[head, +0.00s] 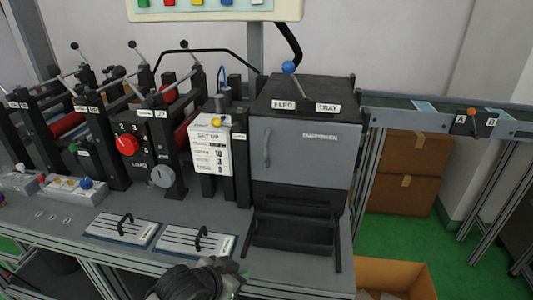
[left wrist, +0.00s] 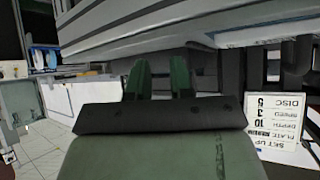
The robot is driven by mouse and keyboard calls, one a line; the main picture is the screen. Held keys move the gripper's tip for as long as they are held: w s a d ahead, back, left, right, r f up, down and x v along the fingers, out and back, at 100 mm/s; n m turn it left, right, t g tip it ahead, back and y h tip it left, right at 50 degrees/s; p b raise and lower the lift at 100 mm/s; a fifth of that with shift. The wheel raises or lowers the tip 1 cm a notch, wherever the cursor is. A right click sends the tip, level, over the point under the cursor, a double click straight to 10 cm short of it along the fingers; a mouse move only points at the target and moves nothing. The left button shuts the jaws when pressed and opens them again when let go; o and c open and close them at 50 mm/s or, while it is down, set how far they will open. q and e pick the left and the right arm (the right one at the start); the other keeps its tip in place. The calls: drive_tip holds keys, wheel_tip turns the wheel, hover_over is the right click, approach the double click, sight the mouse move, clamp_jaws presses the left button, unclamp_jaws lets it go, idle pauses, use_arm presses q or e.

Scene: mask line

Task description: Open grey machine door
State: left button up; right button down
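The grey machine door (head: 315,158) is on the front of the dark feed tray machine at the centre right of the head view. It looks shut, with a vertical handle (head: 266,148) on its left side. My left gripper (head: 232,276) is at the bottom of the head view, below and left of the door and apart from it. In the left wrist view its two green fingers (left wrist: 160,78) stand apart with nothing visible between them. The handle cannot be made out in that view. My right gripper is not in view.
Two plates with black handles (head: 123,230) lie on the grey bench left of my gripper. A set-up sheet (head: 211,146) hangs left of the door. A dark open tray (head: 290,235) sits below it. An open cardboard box (head: 398,275) stands at lower right.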

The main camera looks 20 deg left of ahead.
use_arm(q)
drive_tip(key=w+a+r+t+h, duration=0.2)
drive_tip(key=w+a+r+t, duration=0.2)
drive_tip(key=w+r, duration=0.55)
drive_tip(key=t+h, duration=0.2)
drive_tip(key=t, duration=0.1)
approach(266, 163)
wheel_tip(266, 163, up, 3)
drive_tip(key=shift+m, duration=0.4)
drive_tip(key=p+x, duration=0.2)
drive_tip(key=x, duration=0.7)
drive_tip(key=shift+w+a+r, duration=0.1)
drive_tip(key=shift+w+r, duration=0.1)
drive_tip(key=shift+w+d+f, duration=0.1)
drive_tip(key=shift+w+d, duration=0.15)
drive_tip(key=shift+w, duration=0.3)
clamp_jaws()
